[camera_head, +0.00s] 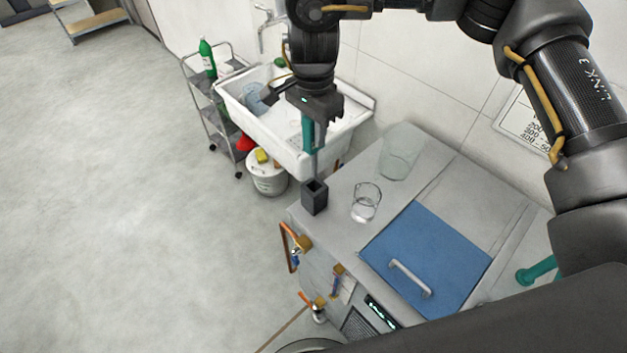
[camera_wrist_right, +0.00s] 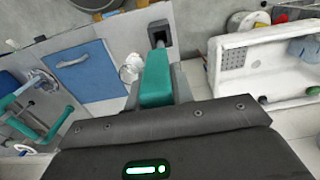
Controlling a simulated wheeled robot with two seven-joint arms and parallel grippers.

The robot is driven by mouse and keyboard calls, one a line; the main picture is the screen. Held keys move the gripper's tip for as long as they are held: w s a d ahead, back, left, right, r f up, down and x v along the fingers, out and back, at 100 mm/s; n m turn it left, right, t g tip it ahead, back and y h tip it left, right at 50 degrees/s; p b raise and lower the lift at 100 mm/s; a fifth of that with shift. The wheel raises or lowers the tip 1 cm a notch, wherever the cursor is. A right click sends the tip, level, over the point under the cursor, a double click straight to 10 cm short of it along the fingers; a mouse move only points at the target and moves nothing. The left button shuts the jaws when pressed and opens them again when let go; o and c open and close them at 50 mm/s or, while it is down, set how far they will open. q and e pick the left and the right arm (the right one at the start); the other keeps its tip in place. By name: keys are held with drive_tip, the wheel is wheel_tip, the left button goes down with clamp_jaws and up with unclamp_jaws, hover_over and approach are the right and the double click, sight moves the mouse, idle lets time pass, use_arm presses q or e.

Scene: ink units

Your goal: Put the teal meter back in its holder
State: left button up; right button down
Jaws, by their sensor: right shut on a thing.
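The teal meter (camera_head: 308,133) is held upright in my right gripper (camera_head: 313,112), with its thin grey probe pointing down. My right gripper is shut on it. The holder (camera_head: 315,197) is a small dark square box with an open top on the counter's left corner. The probe's lower end shows just above or at the holder's opening; I cannot tell whether it is inside. In the right wrist view the teal meter (camera_wrist_right: 156,80) lies between the fingers, and the dark holder (camera_wrist_right: 159,33) is just beyond it. My left gripper is not in view.
A glass beaker (camera_head: 366,203) stands right of the holder, with a larger clear container (camera_head: 398,152) behind it. A blue lid with a handle (camera_head: 427,258) covers part of the counter. A white sink (camera_head: 262,118) lies beyond, with a bucket (camera_head: 267,180) below.

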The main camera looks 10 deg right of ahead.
sight(314, 176)
wheel_tip(314, 176, down, 13)
drive_tip(key=p, duration=0.2)
drive_tip(key=shift+f+p, duration=0.1)
drive_tip(key=shift+p, duration=0.25)
drive_tip(key=shift+f, duration=0.25)
drive_tip(key=shift+f, duration=0.15)
drive_tip(key=c, duration=1.2)
unclamp_jaws()
drive_tip(key=shift+d, duration=0.1)
